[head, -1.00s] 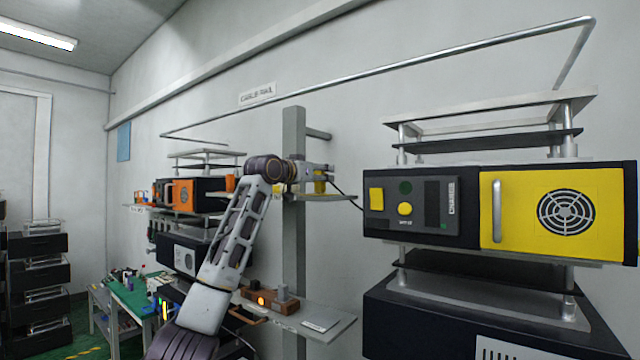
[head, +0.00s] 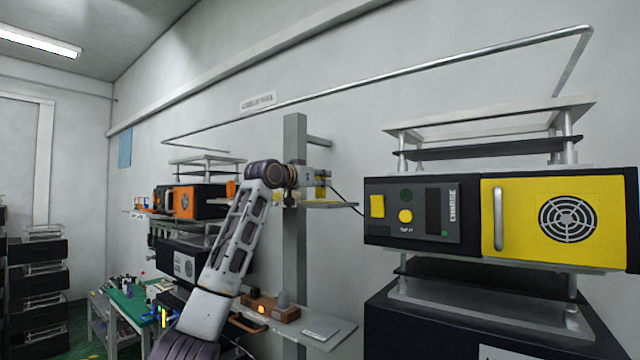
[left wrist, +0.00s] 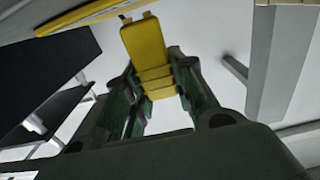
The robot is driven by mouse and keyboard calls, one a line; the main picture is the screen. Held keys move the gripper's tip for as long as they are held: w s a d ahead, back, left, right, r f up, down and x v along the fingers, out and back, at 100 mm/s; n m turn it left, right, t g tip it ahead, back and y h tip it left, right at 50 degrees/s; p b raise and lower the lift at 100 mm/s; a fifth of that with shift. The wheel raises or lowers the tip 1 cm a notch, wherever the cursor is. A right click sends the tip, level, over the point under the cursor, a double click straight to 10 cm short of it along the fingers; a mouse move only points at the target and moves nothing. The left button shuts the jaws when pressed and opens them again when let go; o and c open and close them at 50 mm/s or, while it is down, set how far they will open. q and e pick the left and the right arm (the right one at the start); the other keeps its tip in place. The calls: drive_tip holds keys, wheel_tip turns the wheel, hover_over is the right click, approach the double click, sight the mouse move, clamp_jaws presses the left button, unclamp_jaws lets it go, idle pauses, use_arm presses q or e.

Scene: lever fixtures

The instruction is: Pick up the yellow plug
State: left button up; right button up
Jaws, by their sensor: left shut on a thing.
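The yellow plug (left wrist: 146,50) is a ribbed yellow block between the fingers of my left gripper (left wrist: 155,92) in the left wrist view. The fingers are shut on its ribbed lower part, and its broad flat end sticks out beyond them. In the head view the plug (head: 320,192) shows as a small yellow patch at my left gripper (head: 318,178), beside the grey post and above a small shelf. A dark cable runs from near the plug to the black and yellow unit. Whether the plug touches the shelf is not clear. My right gripper is not in view.
The black and yellow unit (head: 558,222) stands on the right. A grey post (head: 295,250) rises behind my left arm, with a small shelf (head: 335,206) at plug height. An orange and black unit (head: 186,202) is at left. A lower shelf (head: 325,330) holds a brown block.

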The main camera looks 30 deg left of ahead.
use_arm(q)
drive_tip(key=shift+r, duration=4.7)
drive_tip(key=shift+s, duration=0.15)
